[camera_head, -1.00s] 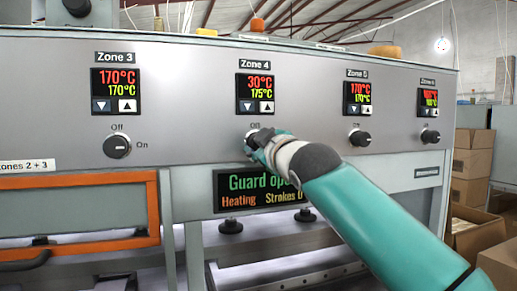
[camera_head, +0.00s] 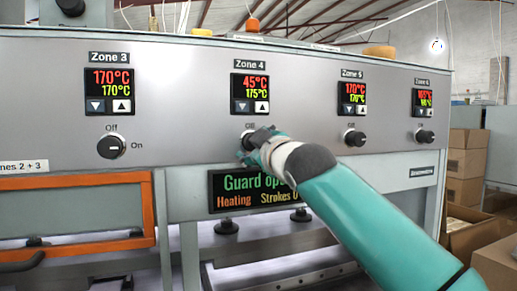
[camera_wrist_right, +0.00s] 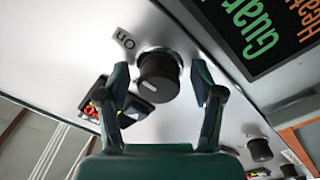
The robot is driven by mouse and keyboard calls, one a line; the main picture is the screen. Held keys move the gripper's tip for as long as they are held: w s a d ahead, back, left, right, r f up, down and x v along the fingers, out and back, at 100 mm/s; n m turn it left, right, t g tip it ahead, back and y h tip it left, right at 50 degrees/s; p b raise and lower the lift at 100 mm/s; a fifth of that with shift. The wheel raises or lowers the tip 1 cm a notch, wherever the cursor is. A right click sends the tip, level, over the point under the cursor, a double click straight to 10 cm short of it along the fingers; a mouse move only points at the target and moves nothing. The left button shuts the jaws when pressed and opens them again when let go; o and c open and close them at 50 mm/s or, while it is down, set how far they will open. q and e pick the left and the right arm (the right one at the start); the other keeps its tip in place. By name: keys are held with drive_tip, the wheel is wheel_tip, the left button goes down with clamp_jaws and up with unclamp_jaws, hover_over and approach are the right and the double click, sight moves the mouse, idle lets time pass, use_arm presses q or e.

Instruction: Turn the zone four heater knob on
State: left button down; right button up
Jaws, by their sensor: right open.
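The zone four heater knob (camera_head: 247,141) is a round black knob on the grey panel, below the Zone 4 display (camera_head: 250,93), which reads 45°C over 175°C. My right gripper (camera_head: 258,148) is at this knob and partly covers it in the head view. In the right wrist view the knob (camera_wrist_right: 158,77) sits between the two fingers of my right gripper (camera_wrist_right: 163,82). The fingers are open, with a gap visible on each side of the knob. An "On" label (camera_wrist_right: 124,43) shows beside it. My left gripper is not in view.
The Zone 3 knob (camera_head: 111,146) is to the left, its mark toward On. The Zone 5 knob (camera_head: 355,138) and Zone 6 knob (camera_head: 424,137) are to the right. A status screen (camera_head: 230,192) below reads "Heating". An orange-framed guard (camera_head: 100,178) is at lower left.

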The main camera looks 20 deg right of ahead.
drive_tip(key=shift+s, duration=0.15)
drive_tip(key=s, duration=1.1)
drive_tip(key=shift+s+d+f, duration=0.15)
drive_tip(key=shift+s+f, duration=0.15)
drive_tip(key=shift+f, duration=0.15)
